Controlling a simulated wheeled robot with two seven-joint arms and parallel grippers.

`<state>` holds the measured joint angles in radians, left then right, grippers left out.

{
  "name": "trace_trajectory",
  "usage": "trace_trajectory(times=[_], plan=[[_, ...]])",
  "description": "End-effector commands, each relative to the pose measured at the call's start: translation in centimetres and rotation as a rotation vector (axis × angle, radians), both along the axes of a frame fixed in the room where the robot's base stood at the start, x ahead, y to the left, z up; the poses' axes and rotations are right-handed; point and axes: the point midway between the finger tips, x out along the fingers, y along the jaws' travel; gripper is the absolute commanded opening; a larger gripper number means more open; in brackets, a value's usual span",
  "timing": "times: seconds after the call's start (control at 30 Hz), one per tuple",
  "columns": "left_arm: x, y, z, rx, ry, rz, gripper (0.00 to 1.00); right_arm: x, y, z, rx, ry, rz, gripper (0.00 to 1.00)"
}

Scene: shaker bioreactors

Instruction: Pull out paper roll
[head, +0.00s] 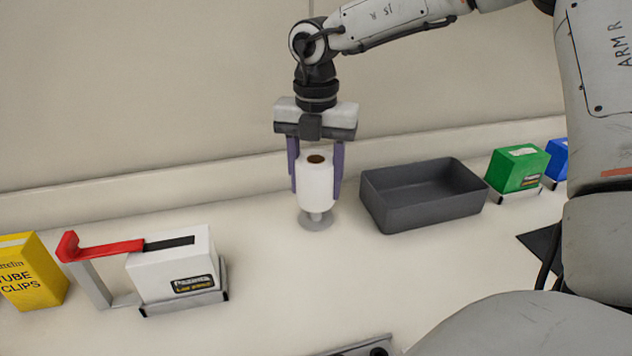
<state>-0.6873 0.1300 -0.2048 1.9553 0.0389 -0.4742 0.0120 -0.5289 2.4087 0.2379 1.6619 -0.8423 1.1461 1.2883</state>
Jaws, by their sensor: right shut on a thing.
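A white paper roll (316,186) with a brown core is upright near the middle of the head view. Below it is a round grey holder base (316,222), with a short grey stem showing between base and roll. My right gripper (316,178) points straight down from above, its two purple fingers on either side of the roll. It is shut on the roll. The roll's lower edge is a little above the base. My left gripper is not in view.
A dark grey open bin (422,218) stands just right of the roll. Green (517,168) and blue (557,158) boxes stand further right. A white box (174,272) with a red-topped bracket (100,247) and a yellow box (30,272) stand at left.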

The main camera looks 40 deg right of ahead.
Motion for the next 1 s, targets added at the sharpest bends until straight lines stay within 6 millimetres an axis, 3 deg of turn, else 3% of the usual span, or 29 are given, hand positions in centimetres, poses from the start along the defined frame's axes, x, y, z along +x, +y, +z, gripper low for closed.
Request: trace_trajectory(times=[1.0], plan=[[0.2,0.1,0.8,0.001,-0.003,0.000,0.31,0.0,0.0,2.1,0.000,-0.001,0.000,0.25]])
